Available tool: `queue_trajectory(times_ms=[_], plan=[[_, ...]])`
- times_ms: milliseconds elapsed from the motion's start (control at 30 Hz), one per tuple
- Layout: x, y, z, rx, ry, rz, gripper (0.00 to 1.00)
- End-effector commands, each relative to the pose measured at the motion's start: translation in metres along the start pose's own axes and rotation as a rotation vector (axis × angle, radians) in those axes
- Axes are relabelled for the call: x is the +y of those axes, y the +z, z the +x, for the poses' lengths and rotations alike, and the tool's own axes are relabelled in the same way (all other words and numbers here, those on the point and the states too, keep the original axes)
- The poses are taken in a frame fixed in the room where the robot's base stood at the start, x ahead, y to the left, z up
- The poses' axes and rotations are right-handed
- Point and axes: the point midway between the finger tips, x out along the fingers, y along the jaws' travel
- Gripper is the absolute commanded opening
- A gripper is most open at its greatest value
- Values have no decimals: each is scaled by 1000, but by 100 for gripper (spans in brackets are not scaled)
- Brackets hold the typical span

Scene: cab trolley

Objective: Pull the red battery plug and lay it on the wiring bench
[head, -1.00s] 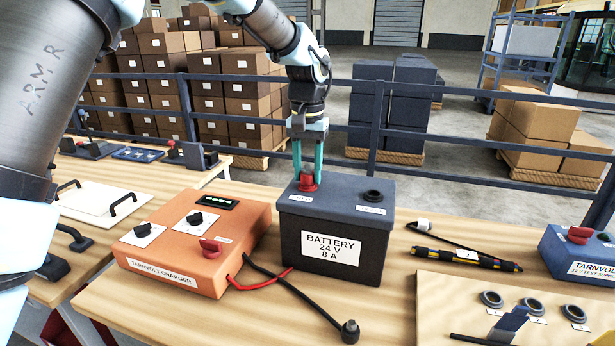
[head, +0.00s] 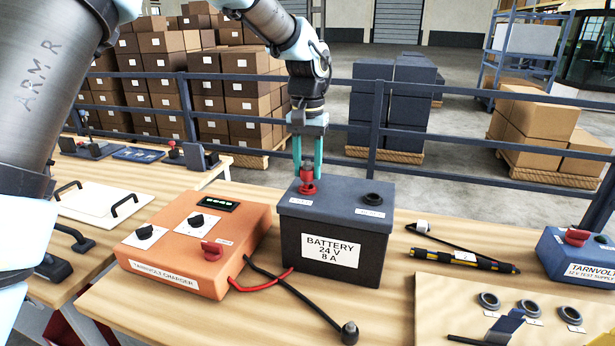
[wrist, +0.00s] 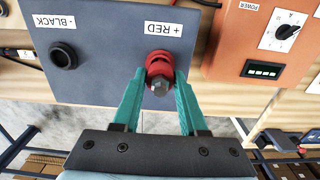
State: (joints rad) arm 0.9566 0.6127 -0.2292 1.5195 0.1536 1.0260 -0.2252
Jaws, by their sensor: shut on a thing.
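The red battery plug (head: 308,168) is held between the fingers of my gripper (head: 307,177), just above the red socket (head: 307,188) on the battery lid. Whether its lower end is fully clear of the socket I cannot tell. In the wrist view the plug (wrist: 160,86) shows a grey nut-like end between the teal fingertips (wrist: 160,76), over the "+ RED" side. The dark battery (head: 333,250), labelled 24 V 8 A, stands upright on the wooden wiring bench (head: 400,310). Its black socket (head: 373,198) is empty.
The orange charger (head: 195,250) stands left of the battery. A black lead ends in a plug (head: 349,331) lying at the bench front.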

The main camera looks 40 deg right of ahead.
Motion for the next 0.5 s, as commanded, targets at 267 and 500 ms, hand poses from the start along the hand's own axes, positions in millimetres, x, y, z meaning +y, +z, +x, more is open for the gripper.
queue_trajectory(times_ms=[267,500], plan=[[0,0,-12,0,0,0,0],[0,0,-22,0,0,0,0]])
